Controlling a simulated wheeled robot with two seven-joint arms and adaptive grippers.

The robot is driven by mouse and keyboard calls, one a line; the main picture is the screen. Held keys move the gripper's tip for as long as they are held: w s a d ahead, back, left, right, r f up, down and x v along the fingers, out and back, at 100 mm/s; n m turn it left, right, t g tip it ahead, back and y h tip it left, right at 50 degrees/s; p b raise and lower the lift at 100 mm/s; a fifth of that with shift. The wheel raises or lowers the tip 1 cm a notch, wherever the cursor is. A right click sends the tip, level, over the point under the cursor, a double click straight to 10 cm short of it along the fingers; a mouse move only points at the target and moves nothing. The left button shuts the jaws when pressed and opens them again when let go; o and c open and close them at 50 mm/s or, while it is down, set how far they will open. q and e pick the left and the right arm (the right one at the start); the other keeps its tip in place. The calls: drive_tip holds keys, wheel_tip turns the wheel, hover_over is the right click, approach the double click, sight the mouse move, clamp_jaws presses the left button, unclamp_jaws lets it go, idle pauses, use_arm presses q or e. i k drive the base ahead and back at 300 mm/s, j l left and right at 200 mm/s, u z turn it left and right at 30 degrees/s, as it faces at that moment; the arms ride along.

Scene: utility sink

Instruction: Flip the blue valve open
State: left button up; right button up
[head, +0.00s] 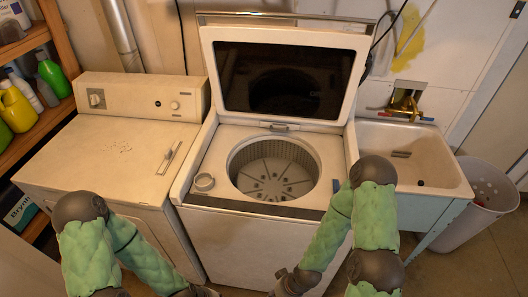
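A brass faucet (405,103) is on the wall above the back edge of the utility sink (440,165) at the right. A small blue valve handle (426,118) shows at the faucet's right side; its exact turn is too small to tell. My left gripper (196,291) is low at the bottom edge, in front of the dryer and washer, mostly cut off. My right gripper (290,284) is low in front of the washer, far below and left of the faucet. Neither touches the valve. Whether either gripper is open or shut does not show clearly.
A top-load washer (200,209) stands in the middle with its lid (214,75) raised, left of the sink. A white dryer (95,150) is at the left, beside shelves (45,118) with bottles. A bin (490,205) stands right of the sink. My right forearm is near the sink's front left.

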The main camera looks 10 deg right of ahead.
sight(421, 117)
drive_tip(key=z, duration=1.6)
drive_tip(key=i+l, duration=0.1)
drive_tip(key=l, duration=0.3)
drive_tip(key=i+l, duration=0.15)
drive_tip(key=l, duration=0.25)
drive_tip(key=i+l+u, duration=0.1)
drive_tip(key=l, duration=0.3)
drive_tip(key=i+l+u, duration=0.1)
drive_tip(key=i+l, duration=0.35)
drive_tip(key=i+l+u, duration=0.1)
drive_tip(key=i+l, duration=0.3)
drive_tip(key=l, duration=0.15)
drive_tip(key=i+l+u, duration=0.15)
drive_tip(key=i+l, duration=0.5)
drive_tip(key=i, duration=0.1)
